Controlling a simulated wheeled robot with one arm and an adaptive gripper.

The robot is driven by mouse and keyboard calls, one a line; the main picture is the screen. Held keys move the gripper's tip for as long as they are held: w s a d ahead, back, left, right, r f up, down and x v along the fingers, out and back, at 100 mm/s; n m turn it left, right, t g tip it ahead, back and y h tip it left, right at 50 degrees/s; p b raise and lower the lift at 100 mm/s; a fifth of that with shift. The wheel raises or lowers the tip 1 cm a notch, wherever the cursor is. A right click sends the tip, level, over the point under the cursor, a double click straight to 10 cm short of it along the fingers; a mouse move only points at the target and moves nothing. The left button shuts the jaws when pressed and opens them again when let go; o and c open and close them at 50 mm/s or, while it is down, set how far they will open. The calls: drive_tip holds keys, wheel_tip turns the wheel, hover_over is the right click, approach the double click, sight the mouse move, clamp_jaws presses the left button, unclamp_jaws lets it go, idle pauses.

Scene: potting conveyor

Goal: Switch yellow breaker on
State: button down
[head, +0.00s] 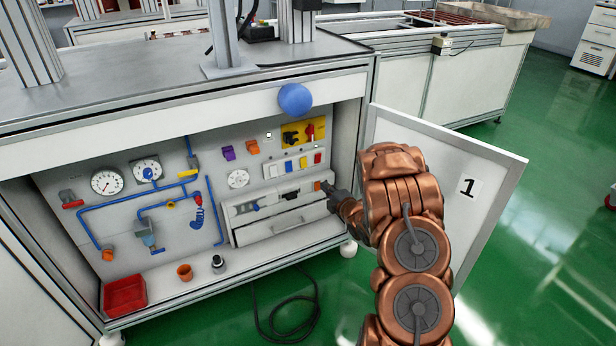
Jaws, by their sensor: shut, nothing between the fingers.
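A grey breaker box (232,212) with an open front sits low on the right of the panel, inside the open cabinet. A row of small breakers shows in it: a blue one (256,207), dark ones (292,195), and a small orange-looking one (317,186) at the right end. I cannot make out a clearly yellow breaker in this row. My gripper (327,187) is shut and empty, with its dark fingertips at the right end of the box, close beside the orange-looking piece. Whether they touch is too small to tell. The gripper may hide part of the row.
The cabinet door (480,163), marked 1, stands open behind my arm. Above the box are a strip of coloured switches (288,167) and a yellow panel (293,141) with rotary switches. Gauges and blue pipes fill the left. A red bin (124,294) stands on the ledge.

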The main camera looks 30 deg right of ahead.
idle(0.3)
drive_tip(key=b, duration=0.4)
approach(305, 167)
drive_tip(key=w, duration=0.3)
drive_tip(key=w+f, duration=0.1)
drive_tip(key=w, duration=0.1)
drive_tip(key=shift+w+d, duration=0.1)
drive_tip(key=shift+w, duration=0.2)
drive_tip(key=shift+w+r, duration=0.1)
drive_tip(key=shift+w, duration=0.65)
drive_tip(key=shift+d, duration=0.1)
